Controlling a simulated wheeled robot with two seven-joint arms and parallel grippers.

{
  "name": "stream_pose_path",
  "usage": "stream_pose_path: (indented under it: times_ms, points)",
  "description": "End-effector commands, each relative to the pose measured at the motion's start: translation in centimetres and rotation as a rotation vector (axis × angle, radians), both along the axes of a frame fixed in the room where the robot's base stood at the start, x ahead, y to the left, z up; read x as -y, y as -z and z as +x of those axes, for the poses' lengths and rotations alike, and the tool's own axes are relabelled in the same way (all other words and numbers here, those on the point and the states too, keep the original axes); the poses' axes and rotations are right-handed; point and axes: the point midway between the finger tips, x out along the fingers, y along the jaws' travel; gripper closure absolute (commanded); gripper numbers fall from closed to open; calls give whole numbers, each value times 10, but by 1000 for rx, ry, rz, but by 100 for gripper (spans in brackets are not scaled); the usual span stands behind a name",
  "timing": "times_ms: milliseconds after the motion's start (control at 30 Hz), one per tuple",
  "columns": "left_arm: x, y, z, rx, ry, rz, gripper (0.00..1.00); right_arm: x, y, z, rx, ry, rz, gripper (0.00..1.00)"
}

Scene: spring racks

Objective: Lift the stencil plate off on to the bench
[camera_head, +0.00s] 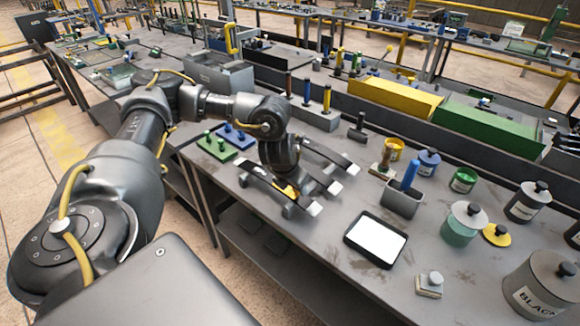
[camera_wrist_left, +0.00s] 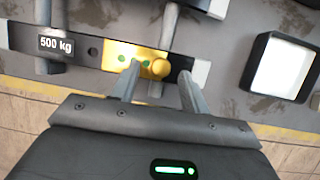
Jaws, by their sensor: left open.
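The stencil plate is a small yellow plate (camera_wrist_left: 122,57) with green spots and a round yellow knob (camera_wrist_left: 160,68). It lies across a dark bar marked "500 kg" (camera_wrist_left: 80,49), whose light end shows at its right. In the head view the yellow plate (camera_head: 287,189) shows partly below my left gripper. My left gripper (camera_wrist_left: 160,76) is open, with one finger on either side of the knob and a gap at each side. I cannot tell how far down the fingertips reach. My right gripper is not in view.
More dark bars (camera_head: 325,155) lie parallel on grey supports. A black-rimmed tray with a white surface (camera_head: 376,239) lies right of them on the bench (camera_head: 330,270). A grey holder with a blue handle (camera_head: 402,199), paint pots and tins stand further right. Green and blue blocks (camera_head: 215,146) stand left.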

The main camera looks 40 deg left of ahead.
Motion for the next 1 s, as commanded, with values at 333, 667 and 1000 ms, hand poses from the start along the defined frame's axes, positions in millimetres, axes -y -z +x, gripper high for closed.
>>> stream_pose_path:
  times_ms: [333,667,1000]
  points:
    - [-1,19,8,0,1,0,55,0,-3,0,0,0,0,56]
    - [-1,19,8,0,0,0,86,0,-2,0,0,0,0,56]
    - [-1,18,8,1,0,-1,94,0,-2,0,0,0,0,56]
